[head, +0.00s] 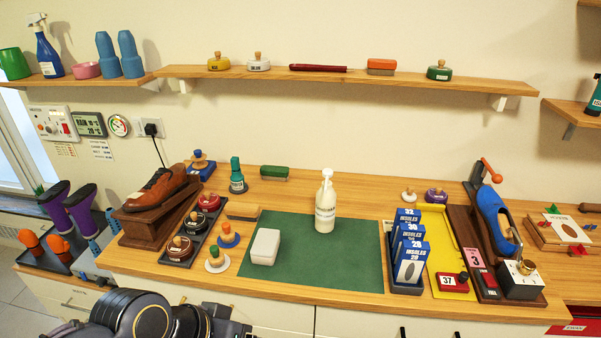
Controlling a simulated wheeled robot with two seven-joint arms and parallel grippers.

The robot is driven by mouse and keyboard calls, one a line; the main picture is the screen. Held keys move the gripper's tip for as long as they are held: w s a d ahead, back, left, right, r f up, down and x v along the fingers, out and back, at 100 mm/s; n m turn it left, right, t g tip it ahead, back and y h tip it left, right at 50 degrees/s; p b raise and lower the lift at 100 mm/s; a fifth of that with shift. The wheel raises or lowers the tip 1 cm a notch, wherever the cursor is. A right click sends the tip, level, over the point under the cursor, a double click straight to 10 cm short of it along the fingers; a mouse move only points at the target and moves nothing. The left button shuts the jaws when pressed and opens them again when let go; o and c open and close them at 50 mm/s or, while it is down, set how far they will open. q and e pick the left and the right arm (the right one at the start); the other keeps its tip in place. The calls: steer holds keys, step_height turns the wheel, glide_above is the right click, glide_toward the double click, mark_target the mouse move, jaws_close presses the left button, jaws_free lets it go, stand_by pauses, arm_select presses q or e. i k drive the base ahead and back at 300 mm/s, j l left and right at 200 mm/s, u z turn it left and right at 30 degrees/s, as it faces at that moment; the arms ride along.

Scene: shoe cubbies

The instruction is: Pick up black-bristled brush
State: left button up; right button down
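Several brush-like things show in the head view, but their bristles are too small for me to tell which are black. A wooden block brush (243,211) lies on the wooden counter beside the green mat's back left corner. A green-topped brush (274,172) lies at the back of the counter against the wall. An orange-topped brush (381,66) sits on the wall shelf. Small round-knobbed daubers (228,236) stand left of the mat. Dark links of my own arm show at the bottom left, but I can make out no fingertips of either gripper.
The green mat (300,270) holds a white bottle (325,205) and a pale block (265,247). Polish tins (180,248) and a brown shoe (158,188) on a stand are left. Insole boxes (410,262) and a blue shoe (495,220) stand right. The mat's front right is clear.

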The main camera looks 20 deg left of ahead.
mark_target(249, 212)
steer(key=u, duration=1.4)
steer(key=i+j+z, duration=0.2)
steer(key=i+j, duration=0.15)
steer(key=j, duration=0.25)
steer(key=i+j, duration=0.15)
steer(key=j, duration=0.2)
steer(key=i+j+z, duration=0.15)
steer(key=j, duration=0.15)
steer(key=i+j+z, duration=0.1)
steer(key=j, duration=0.25)
steer(key=i+j+z, duration=0.1)
steer(key=j, duration=0.25)
steer(key=i, duration=0.1)
